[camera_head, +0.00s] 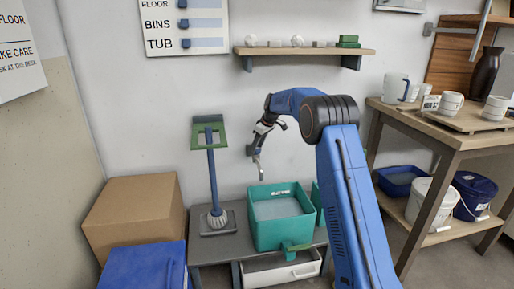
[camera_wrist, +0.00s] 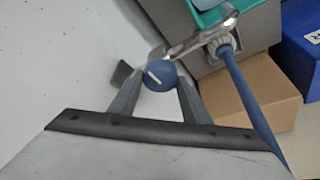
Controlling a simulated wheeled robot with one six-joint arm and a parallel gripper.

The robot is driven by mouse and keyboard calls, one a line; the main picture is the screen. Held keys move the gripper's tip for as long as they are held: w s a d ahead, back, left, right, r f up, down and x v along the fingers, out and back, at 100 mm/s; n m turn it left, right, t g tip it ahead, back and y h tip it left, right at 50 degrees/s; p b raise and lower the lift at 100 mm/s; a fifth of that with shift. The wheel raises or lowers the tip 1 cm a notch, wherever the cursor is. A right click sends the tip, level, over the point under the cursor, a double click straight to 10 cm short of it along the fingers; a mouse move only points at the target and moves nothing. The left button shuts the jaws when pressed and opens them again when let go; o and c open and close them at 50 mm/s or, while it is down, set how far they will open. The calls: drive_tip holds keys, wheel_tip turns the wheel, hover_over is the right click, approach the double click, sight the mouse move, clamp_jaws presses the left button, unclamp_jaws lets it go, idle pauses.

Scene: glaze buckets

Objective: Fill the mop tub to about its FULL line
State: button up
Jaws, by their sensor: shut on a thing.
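The teal mop tub (camera_head: 268,234) stands on a low grey bench below the wall tap. A pale, flat grey-blue surface shows inside it, below small white marking on the inner back wall; I cannot read the marking or tell the exact level. The metal tap spout (camera_head: 259,168) hangs above the tub's left part; no stream is clear. My gripper (camera_wrist: 160,78) is shut on the tap's round blue knob (camera_wrist: 158,70), which bears a white mark. In the head view my gripper (camera_head: 268,118) is small and partly hides the knob. The tub's corner (camera_wrist: 207,12) shows in the wrist view.
A cardboard box (camera_head: 135,210) and blue bin (camera_head: 145,268) are further left. A wall shelf (camera_head: 305,52) is above. A wooden rack (camera_head: 455,140) with pots and buckets stands right.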

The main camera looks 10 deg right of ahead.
drive_tip(key=o, duration=1)
drive_tip(key=shift+o, duration=0.2)
drive_tip(key=v, duration=1.7)
drive_tip(key=shift+r, duration=0.2)
